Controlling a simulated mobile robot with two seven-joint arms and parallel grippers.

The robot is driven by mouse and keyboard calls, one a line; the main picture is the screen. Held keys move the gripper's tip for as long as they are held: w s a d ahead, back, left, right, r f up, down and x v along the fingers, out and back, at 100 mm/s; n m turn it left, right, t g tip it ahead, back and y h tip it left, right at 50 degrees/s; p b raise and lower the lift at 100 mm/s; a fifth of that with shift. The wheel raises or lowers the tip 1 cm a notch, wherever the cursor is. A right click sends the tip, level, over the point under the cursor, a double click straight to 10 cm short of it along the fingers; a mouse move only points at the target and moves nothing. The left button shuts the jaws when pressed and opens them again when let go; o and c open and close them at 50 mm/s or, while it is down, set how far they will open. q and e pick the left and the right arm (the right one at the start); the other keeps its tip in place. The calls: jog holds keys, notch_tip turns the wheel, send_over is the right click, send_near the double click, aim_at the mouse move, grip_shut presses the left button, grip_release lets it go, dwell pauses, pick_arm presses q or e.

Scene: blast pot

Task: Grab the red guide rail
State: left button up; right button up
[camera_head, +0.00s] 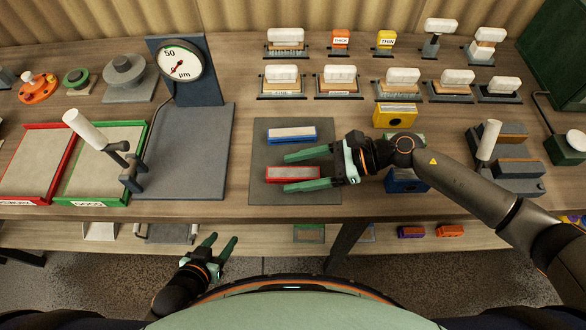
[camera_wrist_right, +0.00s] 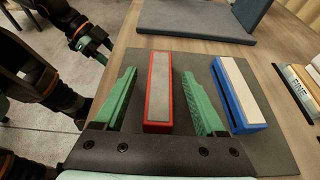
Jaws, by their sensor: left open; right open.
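The red guide rail (camera_head: 292,173) is a long red block with a grey top. It lies on a dark grey mat (camera_head: 262,196) near the table's front edge. My right gripper (camera_head: 287,171) is open and comes in from the right, its green fingers one on each long side of the rail. In the right wrist view the red rail (camera_wrist_right: 159,92) lies between the spread fingers of the right gripper (camera_wrist_right: 159,73), with gaps on both sides. The height of the fingers over the mat is hard to tell. My left gripper (camera_head: 223,240) is open and empty, low before the table.
A blue rail (camera_head: 291,134) lies parallel behind the red one, close to the right gripper's far finger. A gauge stand (camera_head: 215,150) stands left of the mat. Yellow (camera_head: 395,114) and blue blocks are beneath or beside my right arm. Brushes stand at the back.

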jog(key=shift+a+f, duration=0.1)
jog(key=shift+a, duration=0.1)
grip_shut()
dwell(0.5)
